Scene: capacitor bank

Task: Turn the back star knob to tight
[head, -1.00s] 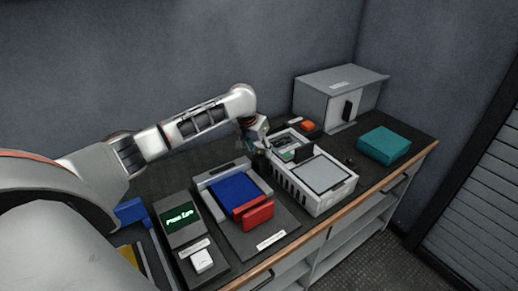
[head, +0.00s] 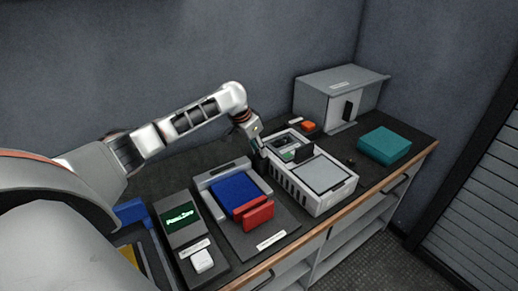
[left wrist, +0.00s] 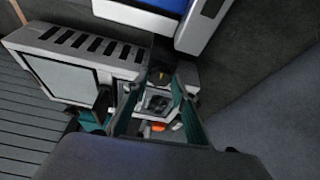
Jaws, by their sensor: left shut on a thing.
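The white vented capacitor box (head: 305,197) stands on the bench, and its vented side also shows in the left wrist view (left wrist: 122,60). My left gripper (head: 262,160) points down at the box's back left corner. In the left wrist view, a dark knob with a yellow mark (left wrist: 160,75) shows at the tips of the left gripper's teal fingers (left wrist: 156,84). The fingers are shut on this knob, which appears to be the back star knob. Its shape is small, and in the head view the gripper hides it. My right gripper is in neither view.
A blue and red unit (head: 237,190) stands left of the box, close to the gripper. A grey cabinet (head: 314,103), an orange button (head: 309,126) and a teal block (head: 384,145) are to the right.

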